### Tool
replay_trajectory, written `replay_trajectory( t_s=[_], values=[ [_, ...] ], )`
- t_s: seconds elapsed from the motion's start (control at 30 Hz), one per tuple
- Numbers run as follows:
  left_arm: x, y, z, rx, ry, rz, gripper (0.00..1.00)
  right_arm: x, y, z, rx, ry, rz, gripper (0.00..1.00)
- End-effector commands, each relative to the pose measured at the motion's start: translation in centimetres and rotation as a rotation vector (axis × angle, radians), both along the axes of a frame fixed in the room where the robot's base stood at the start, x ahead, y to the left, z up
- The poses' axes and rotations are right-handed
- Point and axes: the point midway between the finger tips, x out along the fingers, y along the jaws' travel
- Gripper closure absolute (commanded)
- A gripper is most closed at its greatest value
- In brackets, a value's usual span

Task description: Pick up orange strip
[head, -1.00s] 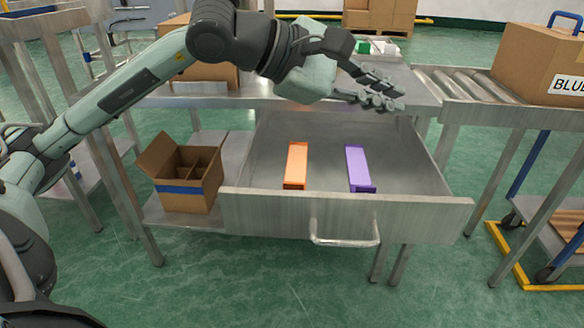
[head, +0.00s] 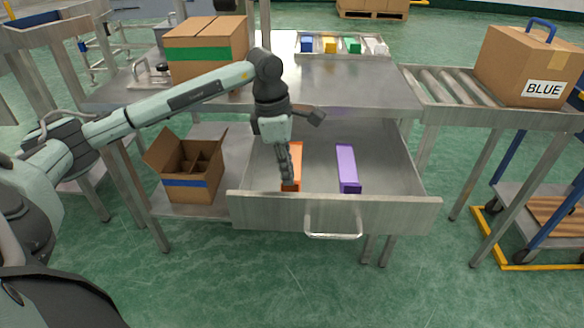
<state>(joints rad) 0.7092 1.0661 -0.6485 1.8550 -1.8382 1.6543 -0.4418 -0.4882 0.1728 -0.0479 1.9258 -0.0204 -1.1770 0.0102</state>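The orange strip (head: 296,158) is a long narrow box lying in the left half of the open metal drawer (head: 400,190). My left gripper (head: 285,172) reaches down into the drawer with its fingers over the strip's left side, hiding part of it. The fingers overlap one another in this view, so I cannot tell whether they touch the strip, or how far apart they are. My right gripper is not in view.
A purple strip (head: 347,168) lies to the right in the same drawer. An open cardboard box (head: 192,188) stands on the lower shelf at left. The metal tabletop (head: 345,85) lies above the drawer. A box labelled BLUE (head: 510,70) sits on the roller conveyor at right.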

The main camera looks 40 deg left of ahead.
Motion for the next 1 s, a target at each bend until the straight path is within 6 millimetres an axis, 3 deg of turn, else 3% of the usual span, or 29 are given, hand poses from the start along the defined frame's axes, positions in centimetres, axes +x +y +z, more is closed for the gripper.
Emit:
replay_trajectory(
  t_s=[0.13,0.27,0.43,0.53,1.0],
  values=[
    [0.1,-0.4,-2.4,-0.001,0.004,-0.001,0.91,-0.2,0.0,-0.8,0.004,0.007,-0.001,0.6],
    [0.2,-0.5,-3.6,-0.001,0.001,0.0,0.91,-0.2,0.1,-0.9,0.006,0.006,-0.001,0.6],
    [0.3,-0.5,-3.7,0.0,-0.001,0.0,0.91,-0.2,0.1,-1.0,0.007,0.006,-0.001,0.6],
    [0.3,-0.5,-3.6,0.0,-0.001,0.0,1.0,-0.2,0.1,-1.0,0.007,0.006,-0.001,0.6],
    [0.3,-0.5,-3.2,-0.001,-0.003,-0.001,1.0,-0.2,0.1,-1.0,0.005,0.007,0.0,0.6]
  ],
)
